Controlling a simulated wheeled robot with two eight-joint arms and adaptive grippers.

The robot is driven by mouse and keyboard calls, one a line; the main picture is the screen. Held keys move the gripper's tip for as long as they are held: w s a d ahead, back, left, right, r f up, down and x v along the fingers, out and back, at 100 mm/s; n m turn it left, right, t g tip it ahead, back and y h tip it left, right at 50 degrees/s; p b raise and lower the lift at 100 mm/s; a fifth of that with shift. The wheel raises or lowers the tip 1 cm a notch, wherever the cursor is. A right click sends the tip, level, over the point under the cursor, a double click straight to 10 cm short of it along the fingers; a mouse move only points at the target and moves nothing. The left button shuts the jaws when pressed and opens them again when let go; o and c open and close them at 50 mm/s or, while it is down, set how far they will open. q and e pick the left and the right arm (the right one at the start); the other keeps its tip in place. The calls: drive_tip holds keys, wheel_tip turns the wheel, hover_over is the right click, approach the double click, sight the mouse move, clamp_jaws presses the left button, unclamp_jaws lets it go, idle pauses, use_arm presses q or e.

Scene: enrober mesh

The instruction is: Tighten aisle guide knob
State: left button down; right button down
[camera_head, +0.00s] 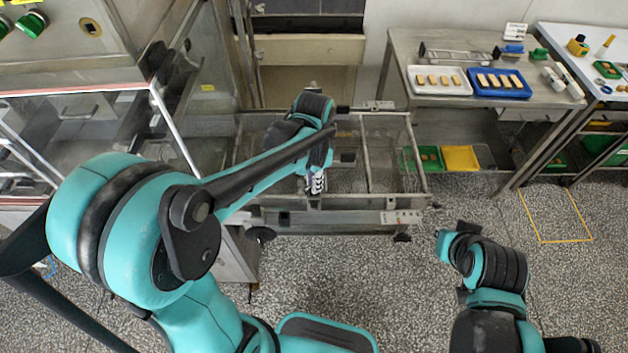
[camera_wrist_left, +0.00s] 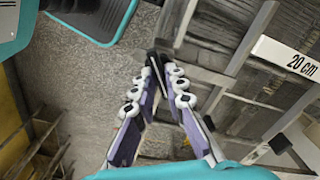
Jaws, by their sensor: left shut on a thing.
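My left gripper (camera_head: 316,184) reaches down at the front rail of the metal mesh frame (camera_head: 345,201) in the head view. In the left wrist view the purple-padded fingers of my left gripper (camera_wrist_left: 160,72) close in toward each other at their tips. They are shut on a small dark part, seemingly the guide knob (camera_wrist_left: 157,62), beside the frame's rail. Most of the knob is hidden by the fingertips, so its turn and seating cannot be told. My right arm shows at the lower right of the head view, but its gripper is not visible.
A steel table (camera_head: 400,52) at the back right bears a white tray (camera_head: 416,88) and a blue tray (camera_head: 477,92) of small bars. Green and yellow bins sit under it. A glazed machine stands left. A "20 cm" label (camera_wrist_left: 287,60) is on the frame. Speckled floor is free in front.

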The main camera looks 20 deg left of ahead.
use_arm(q)
drive_tip(key=shift+m, duration=3.1)
drive_tip(key=c, duration=1.6)
unclamp_jaws()
